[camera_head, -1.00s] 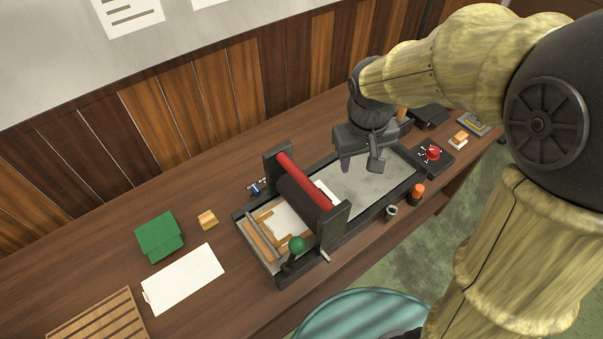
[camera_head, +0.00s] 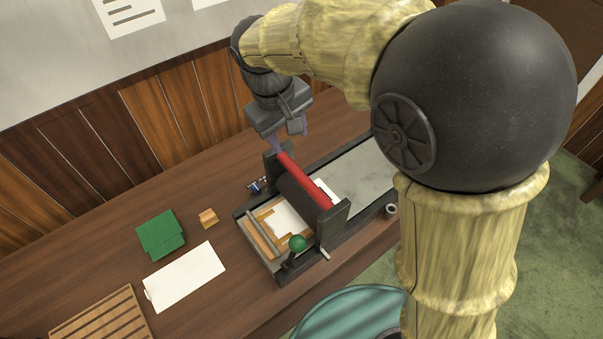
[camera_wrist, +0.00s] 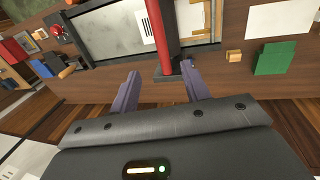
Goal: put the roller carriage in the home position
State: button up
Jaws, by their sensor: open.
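The roller carriage, with a red roller (camera_head: 307,180) above a dark cylinder (camera_head: 297,190) between dark end plates, spans the grey press bed (camera_head: 355,180) toward its left end. The red roller also shows in the wrist view (camera_wrist: 163,30). A green ball knob (camera_head: 297,243) stands at the near left corner of the press. My gripper (camera_head: 290,143) is open and empty, above the carriage's far end. In the wrist view my fingers (camera_wrist: 160,92) point toward the carriage's end plate (camera_wrist: 168,73), which lies between them in the picture. I see no clear contact.
A green block stack (camera_head: 160,235), a small wooden block (camera_head: 208,218), white paper (camera_head: 185,275) and a slatted wooden rack (camera_head: 103,318) lie to the left. A small blue item (camera_head: 256,187) sits beside the press. The wooden wall (camera_head: 150,130) is close behind.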

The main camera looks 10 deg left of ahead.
aim_at(302, 177)
jog(key=f+p, duration=0.1)
jog(key=f, duration=0.4)
jog(key=w+d+f, duration=0.1)
jog(key=f, duration=0.5)
jog(key=w+d+f+p, duration=0.1)
jog(key=f, duration=0.4)
jog(key=shift+w+f+p, duration=0.15)
jog(key=shift+w+p, duration=0.1)
jog(key=shift+p, duration=0.05)
grip_shut()
